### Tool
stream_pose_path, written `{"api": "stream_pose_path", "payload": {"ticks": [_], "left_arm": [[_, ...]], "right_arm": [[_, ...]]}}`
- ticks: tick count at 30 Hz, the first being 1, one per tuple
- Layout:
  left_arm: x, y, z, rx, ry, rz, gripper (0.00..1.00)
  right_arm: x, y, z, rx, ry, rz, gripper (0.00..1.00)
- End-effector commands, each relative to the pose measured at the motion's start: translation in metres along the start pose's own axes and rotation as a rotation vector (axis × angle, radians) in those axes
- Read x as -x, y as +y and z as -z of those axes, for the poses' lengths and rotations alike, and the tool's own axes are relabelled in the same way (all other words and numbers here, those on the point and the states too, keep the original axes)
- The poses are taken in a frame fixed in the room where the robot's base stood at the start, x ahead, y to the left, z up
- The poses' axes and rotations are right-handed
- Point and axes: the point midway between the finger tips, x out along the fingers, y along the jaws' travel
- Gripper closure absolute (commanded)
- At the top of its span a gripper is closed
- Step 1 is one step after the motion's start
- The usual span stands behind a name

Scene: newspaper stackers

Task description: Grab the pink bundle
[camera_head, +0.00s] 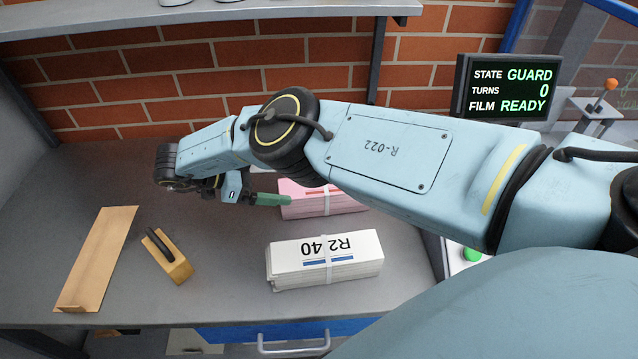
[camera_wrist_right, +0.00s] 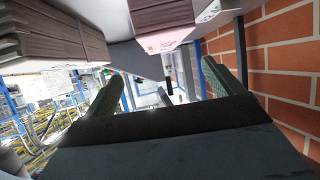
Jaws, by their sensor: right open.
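The pink bundle (camera_head: 345,201) lies on the grey worktop, banded with a light strap. My right arm hides its rear part in the head view. My right gripper (camera_head: 272,199) is at the pink bundle's left end, with one green finger showing clearly there. In the right wrist view the gripper (camera_wrist_right: 165,95) is open, its green fingers wide apart with nothing between them. The pink bundle (camera_wrist_right: 163,40) shows beyond the fingers at the top of that view. I cannot tell whether a finger touches it. My left gripper is out of view.
A white bundle (camera_head: 325,262) marked "R2 40" lies just in front of the pink one. A brown sheet (camera_head: 97,258) and a wooden block with a dark handle (camera_head: 170,257) lie left. A brick wall stands behind; a screen (camera_head: 512,88) reads GUARD, 0, READY.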

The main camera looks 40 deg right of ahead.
Motion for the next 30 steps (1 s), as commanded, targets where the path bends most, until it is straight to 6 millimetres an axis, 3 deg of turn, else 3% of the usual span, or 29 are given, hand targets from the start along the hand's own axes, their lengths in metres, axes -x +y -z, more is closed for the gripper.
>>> {"api": "stream_pose_path", "payload": {"ticks": [1,5,8,17,24,30], "left_arm": [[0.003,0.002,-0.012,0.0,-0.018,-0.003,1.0],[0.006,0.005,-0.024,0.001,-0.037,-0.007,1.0],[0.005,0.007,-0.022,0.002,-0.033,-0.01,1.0],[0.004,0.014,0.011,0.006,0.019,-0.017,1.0],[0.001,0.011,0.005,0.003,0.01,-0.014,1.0],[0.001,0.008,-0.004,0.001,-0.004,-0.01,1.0]], "right_arm": [[-0.009,0.0,0.002,0.001,-0.002,-0.003,0.08],[-0.034,0.0,0.001,0.001,-0.002,-0.004,0.08],[-0.048,0.0,0.0,0.001,-0.001,-0.002,0.08],[-0.073,-0.002,0.001,-0.001,-0.001,-0.002,0.08],[-0.106,-0.004,0.001,-0.001,-0.004,-0.001,0.08],[-0.11,-0.004,0.002,-0.002,-0.005,0.002,0.08]]}}
